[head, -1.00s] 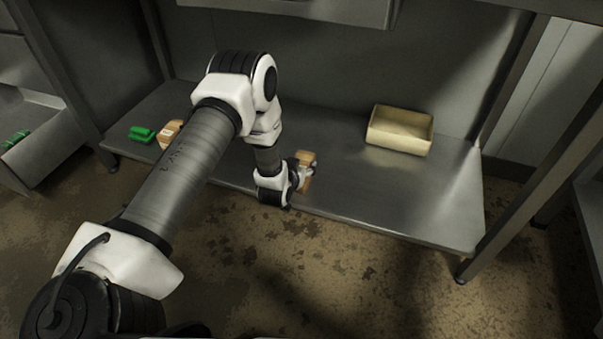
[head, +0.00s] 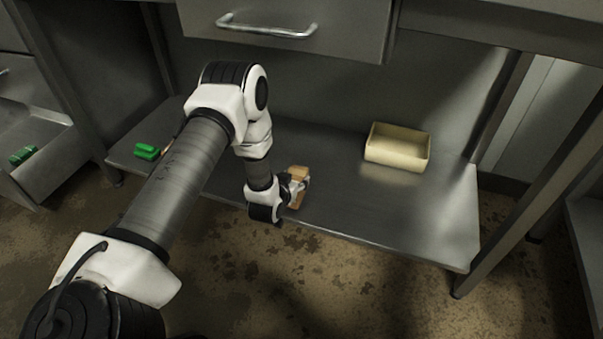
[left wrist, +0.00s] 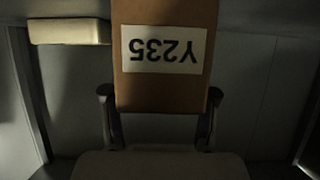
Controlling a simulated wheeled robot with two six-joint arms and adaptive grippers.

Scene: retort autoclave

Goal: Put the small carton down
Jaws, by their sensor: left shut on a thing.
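The small carton (head: 299,173) is brown and upright in the head view, near the front edge of the lower metal shelf (head: 400,205). My left gripper (head: 301,187) is shut on it. In the left wrist view the carton (left wrist: 165,90) sits between the two dark fingers, with a white label reading Y235 upside down. My right gripper is not in view.
A beige open box (head: 397,160) stands on the shelf to the right. A green object (head: 147,151) lies at the shelf's left. A drawer with a bar handle (head: 267,30) hangs above. The shelf between carton and beige box is clear.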

